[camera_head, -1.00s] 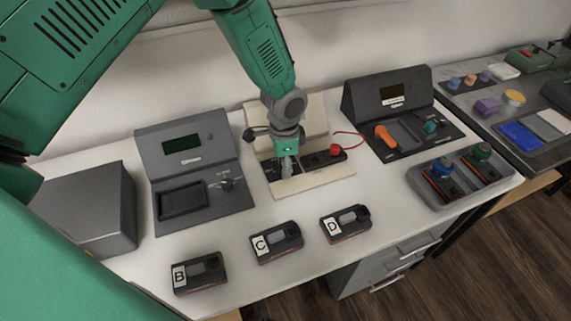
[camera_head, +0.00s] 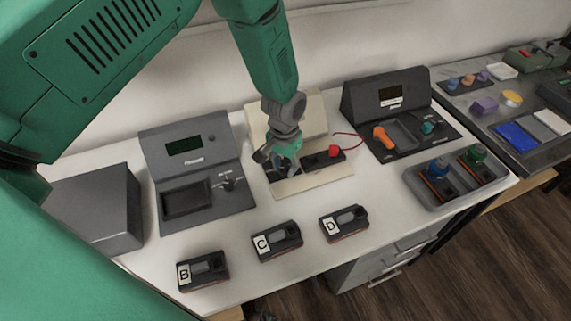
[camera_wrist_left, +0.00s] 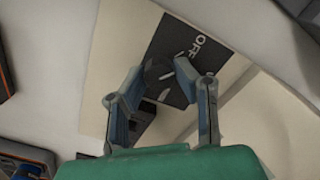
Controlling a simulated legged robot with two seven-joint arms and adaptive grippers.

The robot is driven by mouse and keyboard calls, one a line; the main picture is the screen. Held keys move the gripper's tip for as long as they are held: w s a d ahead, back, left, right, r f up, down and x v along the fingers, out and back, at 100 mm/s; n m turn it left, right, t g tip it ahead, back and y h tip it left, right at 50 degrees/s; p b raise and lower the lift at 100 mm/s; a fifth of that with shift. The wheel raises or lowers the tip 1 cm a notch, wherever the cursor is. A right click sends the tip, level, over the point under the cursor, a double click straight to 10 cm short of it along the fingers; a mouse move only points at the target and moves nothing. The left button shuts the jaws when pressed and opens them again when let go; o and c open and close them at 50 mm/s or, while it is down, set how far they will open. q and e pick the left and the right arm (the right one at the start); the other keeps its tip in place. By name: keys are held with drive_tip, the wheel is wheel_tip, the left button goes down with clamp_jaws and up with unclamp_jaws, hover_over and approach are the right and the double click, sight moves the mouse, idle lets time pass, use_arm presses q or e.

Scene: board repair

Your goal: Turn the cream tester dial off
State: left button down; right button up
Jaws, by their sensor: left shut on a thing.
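The cream tester (camera_head: 316,177) stands in the middle of the white table, its sloped back panel behind my left gripper (camera_head: 278,166). In the left wrist view the dial (camera_wrist_left: 158,75) is a dark round knob on a black panel (camera_wrist_left: 186,42) with white lettering that reads "OFF". My left gripper (camera_wrist_left: 163,78) is shut on the dial, with a fingertip at each side. The gripper hides the dial in the head view. A red part (camera_head: 334,151) with a red wire sits on the tester's right side. My right gripper is not in view.
A grey tester (camera_head: 202,200) stands to the left, and a dark tester (camera_head: 417,138) to the right. Modules marked B (camera_head: 203,271), C (camera_head: 276,242) and D (camera_head: 344,223) lie in front. A grey tray (camera_head: 447,203) holds two modules at right.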

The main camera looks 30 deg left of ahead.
sight(284, 168)
use_arm(q)
drive_tip(key=shift+s+f+n, duration=0.15)
drive_tip(key=shift+s+n, duration=0.1)
drive_tip(key=shift+n, duration=0.35)
drive_tip(key=c, duration=1.3)
unclamp_jaws()
drive_tip(key=shift+o, duration=0.2)
drive_tip(key=shift+w, duration=0.1)
drive_tip(key=shift+r, duration=0.25)
wheel_tip(284, 168, up, 12)
drive_tip(key=shift+f, duration=0.25)
